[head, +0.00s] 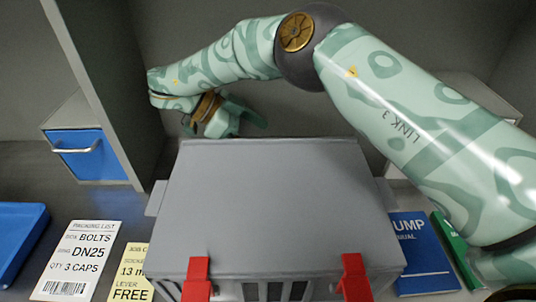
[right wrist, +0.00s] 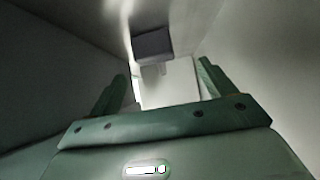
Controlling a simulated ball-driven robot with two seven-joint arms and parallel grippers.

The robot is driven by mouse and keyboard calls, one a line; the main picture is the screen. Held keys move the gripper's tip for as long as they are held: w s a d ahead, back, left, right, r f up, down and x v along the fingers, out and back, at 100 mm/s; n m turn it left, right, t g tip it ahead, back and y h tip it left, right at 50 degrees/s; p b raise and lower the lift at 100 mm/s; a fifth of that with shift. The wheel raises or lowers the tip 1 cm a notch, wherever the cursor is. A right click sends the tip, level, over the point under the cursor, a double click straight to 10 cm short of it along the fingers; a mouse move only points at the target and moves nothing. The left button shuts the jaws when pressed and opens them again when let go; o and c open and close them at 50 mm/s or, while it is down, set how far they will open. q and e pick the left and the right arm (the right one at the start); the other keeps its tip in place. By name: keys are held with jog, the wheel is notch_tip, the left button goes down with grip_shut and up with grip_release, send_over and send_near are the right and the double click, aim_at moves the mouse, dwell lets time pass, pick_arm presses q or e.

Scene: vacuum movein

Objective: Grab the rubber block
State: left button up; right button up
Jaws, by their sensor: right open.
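A dark grey block (right wrist: 153,43) shows in the right wrist view, beyond my fingers and above a pale surface; it looks like the rubber block, but I cannot be sure. My right gripper (right wrist: 162,72) is open, with its two green fingers apart and nothing between them. The block lies ahead of the fingertips, apart from them. In the head view my right gripper (head: 238,120) is behind the grey case, near the back wall. I cannot make out the block in the head view. My left gripper is not in view.
A grey case (head: 270,190) with red latches (head: 198,279) stands in the middle. A grey upright panel and a blue drawer (head: 82,154) are at left. A blue tray (head: 18,235), a packing list (head: 78,262), a yellow card (head: 132,272) and a blue manual (head: 420,250) lie around it.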

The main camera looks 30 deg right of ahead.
jog(key=shift+s+d+f, duration=0.5)
jog(key=shift+s, duration=0.05)
jog(key=b+x, duration=0.1)
jog(key=x, duration=0.4)
jog(key=shift+d+f, duration=0.1)
jog(key=shift+f, duration=0.1)
jog(key=shift+s+d+f, duration=0.1)
jog(key=shift+s+d, duration=0.1)
jog(key=shift+d, duration=0.1)
jog(key=c, duration=1.2)
